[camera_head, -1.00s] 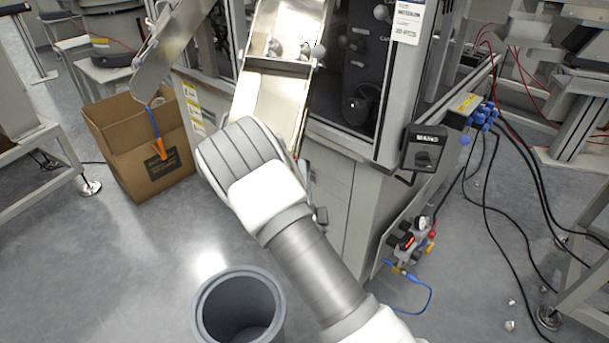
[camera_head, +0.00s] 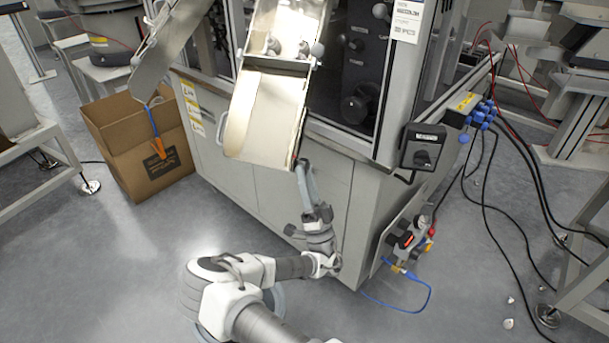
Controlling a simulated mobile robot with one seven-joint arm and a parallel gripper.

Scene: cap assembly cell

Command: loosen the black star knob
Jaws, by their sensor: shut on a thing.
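My gripper (camera_head: 302,166) is at the lower right edge of the metal chute (camera_head: 262,123), at the top of my upright last arm links. It is small here and its fingertips are partly hidden by the chute. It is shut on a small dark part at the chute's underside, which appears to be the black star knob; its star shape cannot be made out. The chute slopes down out of the machine's front.
A machine cabinet (camera_head: 245,188) stands behind my arm, with a black switch box (camera_head: 422,147) at its corner. A cardboard box (camera_head: 118,137) stands at left. My arm covers most of a grey bin (camera_head: 279,297). Cables and a blue hose lie at right.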

